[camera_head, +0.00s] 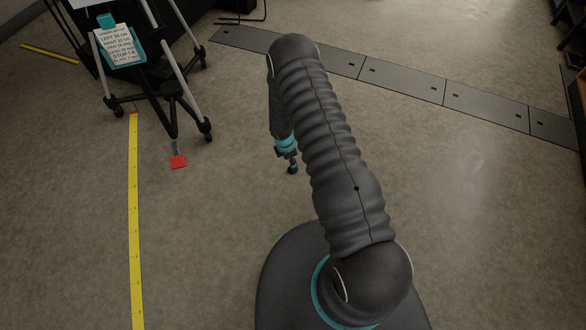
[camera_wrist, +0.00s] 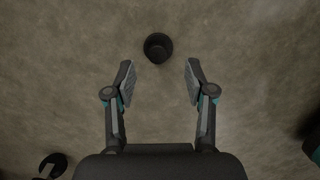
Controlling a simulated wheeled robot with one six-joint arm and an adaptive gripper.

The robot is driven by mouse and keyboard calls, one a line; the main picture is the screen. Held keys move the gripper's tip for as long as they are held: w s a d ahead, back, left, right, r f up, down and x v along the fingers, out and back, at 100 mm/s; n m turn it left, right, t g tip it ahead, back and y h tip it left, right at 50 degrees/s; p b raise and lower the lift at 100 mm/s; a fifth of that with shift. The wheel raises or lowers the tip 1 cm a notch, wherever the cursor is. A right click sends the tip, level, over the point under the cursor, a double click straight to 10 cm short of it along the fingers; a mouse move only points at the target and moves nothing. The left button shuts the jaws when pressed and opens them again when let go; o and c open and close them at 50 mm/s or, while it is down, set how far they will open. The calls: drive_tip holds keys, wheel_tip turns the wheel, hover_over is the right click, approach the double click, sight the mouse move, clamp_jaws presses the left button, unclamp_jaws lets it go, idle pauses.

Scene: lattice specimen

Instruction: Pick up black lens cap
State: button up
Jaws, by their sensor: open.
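The black lens cap (camera_wrist: 158,46) shows in the wrist view as a small dark round thing with a raised rim, on the carpet just beyond my fingertips and near the middle between them. My gripper (camera_wrist: 159,72) is open and empty, one finger on each side, with bare floor between. In the head view my gripper (camera_head: 290,160) hangs low over the floor, left of my arm. I cannot tell the cap apart from the dark gripper tip there.
A tripod (camera_head: 172,95) with a printed card (camera_head: 119,46) stands at the upper left. A red marker (camera_head: 178,162) and a yellow measuring tape (camera_head: 134,220) lie on the floor. A dark floor strip (camera_head: 400,78) crosses the back. Carpet around the cap is clear.

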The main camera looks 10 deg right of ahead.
drive_tip(key=f, duration=0.4)
drive_tip(key=shift+w+d+f, duration=0.2)
drive_tip(key=shift+d+f, duration=0.05)
drive_tip(key=shift+f, duration=0.15)
drive_tip(key=c, duration=0.8)
